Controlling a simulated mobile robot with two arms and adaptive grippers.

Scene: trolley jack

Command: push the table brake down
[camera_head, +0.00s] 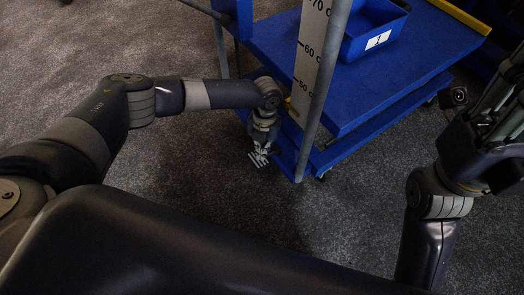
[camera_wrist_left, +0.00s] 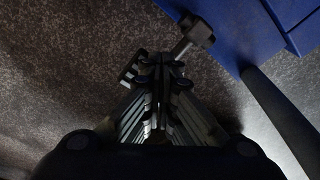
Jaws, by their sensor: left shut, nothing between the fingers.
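The blue trolley table (camera_head: 350,112) stands ahead of me; its lower edge also shows in the left wrist view (camera_wrist_left: 232,35). In that view a small grey lever with a dark block-like end (camera_wrist_left: 199,31), which looks like the brake, sticks out beside the blue edge. My left gripper (camera_head: 260,157) points down at the trolley's near left corner. Its fingers are together and empty. In the left wrist view the fingertips (camera_wrist_left: 158,67) are close to the lever's near end; I cannot tell whether they touch. My right gripper (camera_head: 505,90) is at the right edge, partly cut off.
A grey upright post (camera_head: 322,85) and a white height scale (camera_head: 309,50) rise close beside my left gripper. A blue bin (camera_head: 374,32) sits on the trolley's top. Grey carpet (camera_head: 210,205) lies clear in front and to the left.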

